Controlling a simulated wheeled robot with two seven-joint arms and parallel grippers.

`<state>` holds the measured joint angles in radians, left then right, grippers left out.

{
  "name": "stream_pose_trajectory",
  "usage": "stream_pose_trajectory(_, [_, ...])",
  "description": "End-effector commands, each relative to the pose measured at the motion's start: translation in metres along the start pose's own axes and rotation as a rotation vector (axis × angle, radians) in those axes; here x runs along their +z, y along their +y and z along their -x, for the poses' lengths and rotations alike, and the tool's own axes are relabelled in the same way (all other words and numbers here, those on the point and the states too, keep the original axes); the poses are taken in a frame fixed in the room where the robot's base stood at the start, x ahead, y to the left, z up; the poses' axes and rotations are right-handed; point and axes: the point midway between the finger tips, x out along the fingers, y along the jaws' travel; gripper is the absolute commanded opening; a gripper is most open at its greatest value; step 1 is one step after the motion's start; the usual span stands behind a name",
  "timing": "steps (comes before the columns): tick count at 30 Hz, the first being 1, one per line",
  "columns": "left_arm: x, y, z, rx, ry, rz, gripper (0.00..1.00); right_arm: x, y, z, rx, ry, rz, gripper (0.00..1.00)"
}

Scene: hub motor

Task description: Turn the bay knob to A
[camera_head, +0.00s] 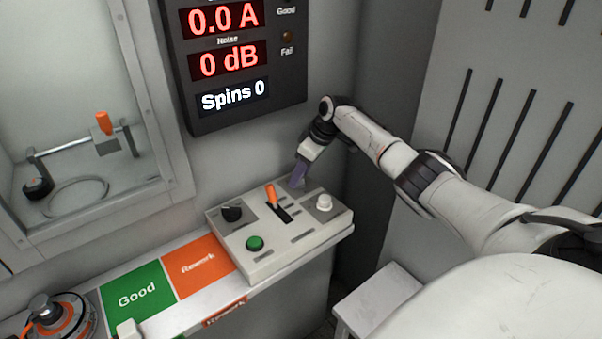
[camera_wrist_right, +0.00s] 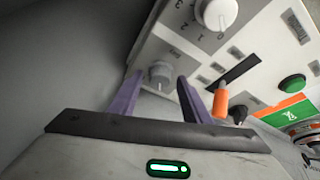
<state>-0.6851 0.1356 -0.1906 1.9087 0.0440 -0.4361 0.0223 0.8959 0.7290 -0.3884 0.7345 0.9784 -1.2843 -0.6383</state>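The control box (camera_head: 290,247) stands on the bench below the display. A small grey knob (camera_wrist_right: 160,75) at its back right shows in the right wrist view; in the head view my gripper mostly hides it. My right gripper (camera_head: 298,182) is over that corner, pointing down. In the wrist view its two purple fingers (camera_wrist_right: 161,82) are open, one on each side of the grey knob, with gaps visible. A white knob (camera_head: 324,203) with numbers and a black knob (camera_head: 232,213) are also on the box. My left gripper is out of view.
An orange lever (camera_head: 271,195) and a green button (camera_head: 255,243) are close by on the box. A display (camera_head: 236,60) hangs behind it. Green Good (camera_head: 137,292) and orange Rework (camera_head: 196,264) areas lie left, with a hub motor (camera_head: 47,315) beyond.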

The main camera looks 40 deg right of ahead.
Motion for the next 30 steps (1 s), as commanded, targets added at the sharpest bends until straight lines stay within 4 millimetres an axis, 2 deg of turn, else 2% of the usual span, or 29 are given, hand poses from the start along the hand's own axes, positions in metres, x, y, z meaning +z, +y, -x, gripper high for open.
stream_pose_trajectory(8, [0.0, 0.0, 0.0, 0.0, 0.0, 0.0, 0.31, -0.001, 0.0, 0.001, 0.0, 0.001, -0.001, 0.44])
stream_pose_trajectory(11, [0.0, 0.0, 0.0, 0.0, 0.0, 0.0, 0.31, -0.003, 0.0, 0.006, 0.0, 0.003, -0.001, 0.44])
stream_pose_trajectory(24, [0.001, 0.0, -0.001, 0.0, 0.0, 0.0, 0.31, -0.033, 0.001, 0.078, 0.002, 0.004, -0.001, 0.44])
stream_pose_trajectory(30, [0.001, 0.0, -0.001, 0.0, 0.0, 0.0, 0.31, -0.038, 0.0, 0.092, 0.001, 0.0, -0.001, 0.44])
